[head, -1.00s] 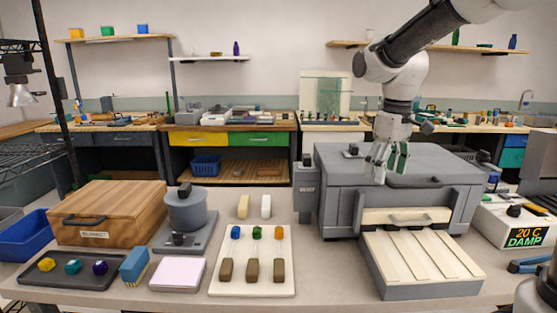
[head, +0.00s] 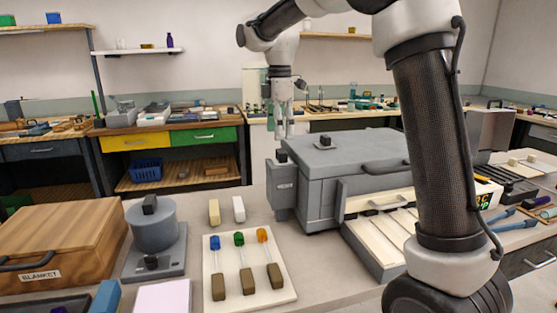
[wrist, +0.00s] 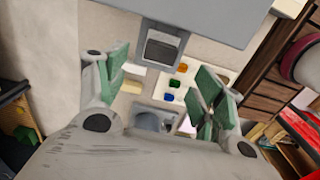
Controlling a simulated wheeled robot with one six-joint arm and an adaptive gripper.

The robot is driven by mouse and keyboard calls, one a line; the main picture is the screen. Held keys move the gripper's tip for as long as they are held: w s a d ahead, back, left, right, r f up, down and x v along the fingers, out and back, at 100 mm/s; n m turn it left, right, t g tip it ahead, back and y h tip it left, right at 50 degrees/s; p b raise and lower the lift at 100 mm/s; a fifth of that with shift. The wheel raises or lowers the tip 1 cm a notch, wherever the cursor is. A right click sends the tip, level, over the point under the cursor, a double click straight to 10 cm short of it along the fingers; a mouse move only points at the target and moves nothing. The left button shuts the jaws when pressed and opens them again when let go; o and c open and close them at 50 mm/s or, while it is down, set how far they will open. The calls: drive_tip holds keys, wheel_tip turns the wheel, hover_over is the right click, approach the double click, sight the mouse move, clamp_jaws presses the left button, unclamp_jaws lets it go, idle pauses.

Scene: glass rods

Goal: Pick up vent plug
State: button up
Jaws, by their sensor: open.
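No thing in view is labelled as the vent plug. A small black-knobbed piece (head: 325,141) on a grey plate stands on top of the large grey box (head: 350,152) in the head view and may be it. My gripper (head: 284,128) hangs fingers-down behind and left of that piece in the picture, apart from it. In the wrist view my gripper (wrist: 160,88) is open, its two green-padded fingers wide apart with nothing between them. A grey side unit (wrist: 162,47) of the box shows beyond the fingers.
A pale tray (head: 217,293) holds rods with blue, green and orange ends. A grey pot (head: 152,228), a wooden box marked BLANKET (head: 65,235) and two small blocks (head: 226,210) share the table. My arm hides part of the box's right side.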

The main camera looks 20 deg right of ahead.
sight(282, 151)
drive_tip(key=f, duration=0.7)
drive_tip(key=shift+d+f, duration=0.25)
drive_tip(key=shift+d, duration=0.05)
drive_tip(key=c, duration=1.1)
